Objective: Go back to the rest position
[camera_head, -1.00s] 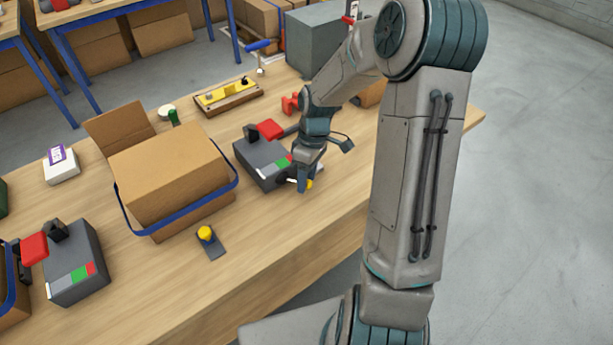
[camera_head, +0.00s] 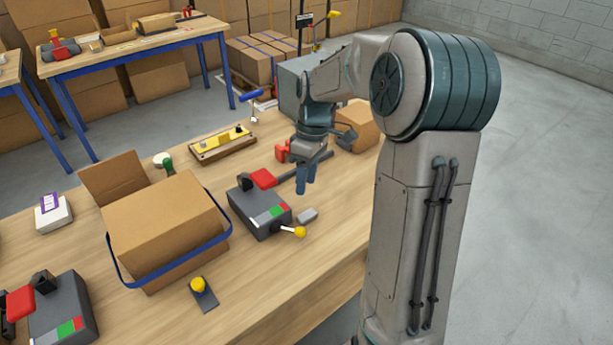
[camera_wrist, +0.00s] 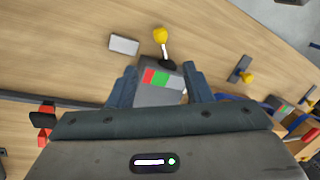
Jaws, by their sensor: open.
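My gripper (camera_head: 306,179) hangs above the wooden table, fingers pointing down, just behind and right of a grey device. It is open and empty, with its two fingers apart in the wrist view (camera_wrist: 160,86). In the wrist view, the knob (camera_wrist: 160,35) and the panel (camera_wrist: 162,78) show beyond and between the fingers. The gripper appears clear of the device.
A cardboard box (camera_head: 165,222) with a blue band stands left of the device. A second grey device (camera_head: 62,318) stands front left. Open floor lies right.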

